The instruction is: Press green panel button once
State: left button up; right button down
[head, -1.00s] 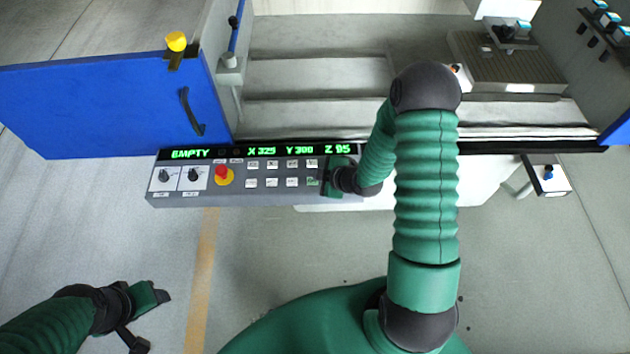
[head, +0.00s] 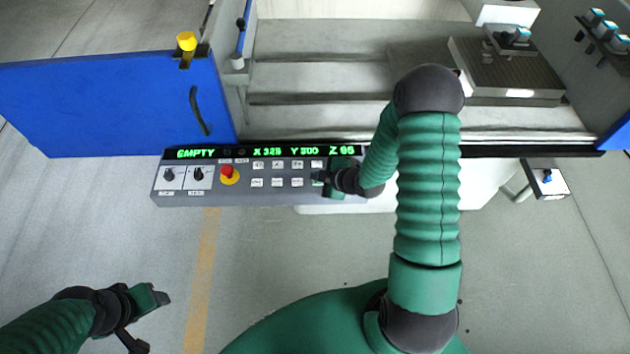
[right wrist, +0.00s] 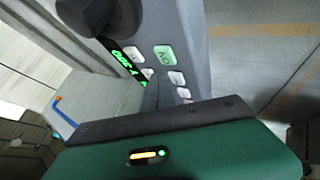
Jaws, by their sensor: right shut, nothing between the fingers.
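The control panel (head: 250,198) is a grey box with a green-lit display (head: 265,153), two rows of white buttons, two dark knobs and a red stop knob (head: 228,171). My right gripper (head: 327,182) is shut and empty at the right end of the button rows. The green button (right wrist: 165,55) shows clearly in the right wrist view, just beyond the dark edge of my gripper; in the head view my gripper partly hides it. I cannot tell whether they touch. My left gripper (head: 158,297) is low at the left, over the floor, away from the panel.
A blue door (head: 110,105) with a dark handle stands open left of the panel. Behind the panel is the machine's stepped bay, with a ribbed block (head: 505,70) at right. A small stand (head: 545,178) is right of my right arm. The floor before the panel is clear.

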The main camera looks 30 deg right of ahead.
jog(key=shift+d+f, duration=0.3)
jog(key=shift+d, duration=0.65)
jog(key=shift+a+r, duration=0.15)
jog(key=shift+a, duration=0.5)
jog(key=shift+d+f+b, duration=0.2)
jog(key=shift+f+b, duration=0.2)
jog(key=shift+f, duration=0.05)
jog(key=shift+d, duration=0.35)
pick_arm(q)
jog(key=shift+d+f, duration=0.25)
jog(key=shift+d, duration=0.5)
jog(key=shift+a, duration=0.1)
pick_arm(e)
jog(key=shift+a, duration=0.15)
